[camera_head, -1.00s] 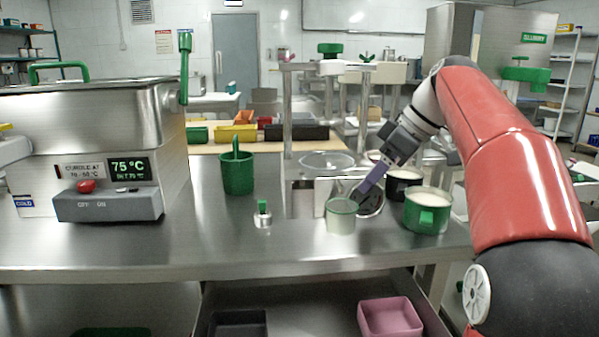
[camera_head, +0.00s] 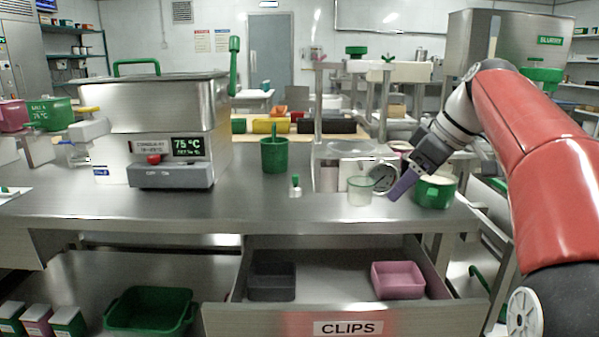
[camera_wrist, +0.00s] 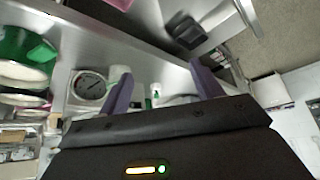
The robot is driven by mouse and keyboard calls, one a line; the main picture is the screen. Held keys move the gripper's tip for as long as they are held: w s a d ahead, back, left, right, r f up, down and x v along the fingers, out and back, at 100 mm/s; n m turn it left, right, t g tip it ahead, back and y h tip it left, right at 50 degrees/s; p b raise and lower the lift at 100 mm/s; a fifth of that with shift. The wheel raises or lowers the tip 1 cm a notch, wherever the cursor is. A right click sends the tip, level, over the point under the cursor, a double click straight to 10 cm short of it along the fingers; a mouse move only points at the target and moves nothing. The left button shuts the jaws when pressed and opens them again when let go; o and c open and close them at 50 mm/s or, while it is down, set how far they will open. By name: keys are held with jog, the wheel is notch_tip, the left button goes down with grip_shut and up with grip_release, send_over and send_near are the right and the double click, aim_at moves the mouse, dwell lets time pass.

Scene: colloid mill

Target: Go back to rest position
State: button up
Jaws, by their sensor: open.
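My gripper (camera_head: 404,184) is at the right part of the steel worktop, its purple fingers pointing down and left. It is open and empty; both fingers stand apart in the wrist view (camera_wrist: 160,88). A clear glass beaker (camera_head: 360,191) stands on the worktop just left of the fingers, apart from them. A green mug (camera_head: 434,193) with pale contents stands to the right of the fingers. A round dial gauge (camera_head: 382,178) on the steel machine sits behind the fingers, and it also shows in the wrist view (camera_wrist: 89,86).
A steel tank with a control box (camera_head: 170,175) reading 75 °C stands left. A green container (camera_head: 274,155) and a small green-topped item (camera_head: 295,187) stand mid-worktop. The open CLIPS drawer (camera_head: 348,328) juts out below, holding a dark tray and a pink tray (camera_head: 398,280).

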jog(key=s+a+f+m+h, duration=0.1)
jog(key=s+f+m, duration=0.2)
jog(key=s+f, duration=0.4)
jog(key=s+a+f+m+t+h, duration=0.1)
jog(key=s+a+f+m+h, duration=0.1)
jog(key=s+f+m, duration=0.2)
jog(key=s+a+f+m+t+h, duration=0.1)
jog(key=s+f+m+h, duration=0.1)
jog(key=s+f, duration=0.9)
jog(key=shift+s+a+m, duration=0.15)
jog(key=shift+s+m, duration=0.55)
jog(key=shift+s, duration=0.45)
